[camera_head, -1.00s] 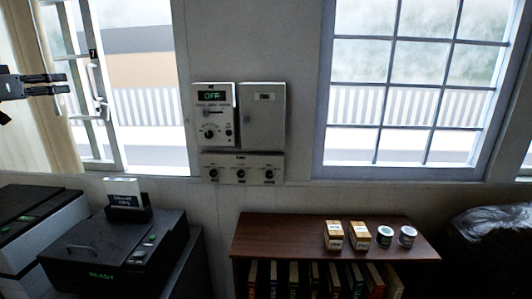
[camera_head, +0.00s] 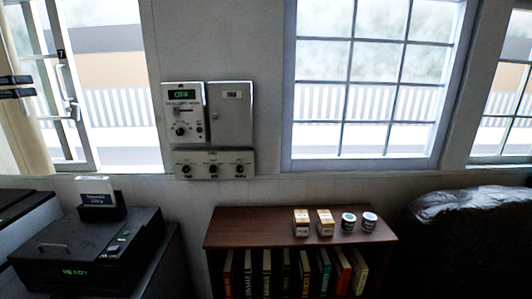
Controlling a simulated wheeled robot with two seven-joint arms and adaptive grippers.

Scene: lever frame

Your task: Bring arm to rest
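My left gripper (camera_head: 16,86) shows at the far left edge of the head view, in front of the left window. Its two dark fingers are level, one above the other, with a gap between them, and nothing is held in them. The rest of the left arm is cut off by the picture edge. My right gripper is not in the picture. A white control panel (camera_head: 184,130) on the wall shows a green "OFF" display, well to the right of the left gripper and apart from it.
A grey box (camera_head: 231,112) and a knob panel (camera_head: 214,170) adjoin the control panel. A black machine (camera_head: 75,262) reading "READY" stands below left. A brown bookcase (camera_head: 262,226) carries two small boxes and two cans. A black covered heap (camera_head: 470,245) lies at right.

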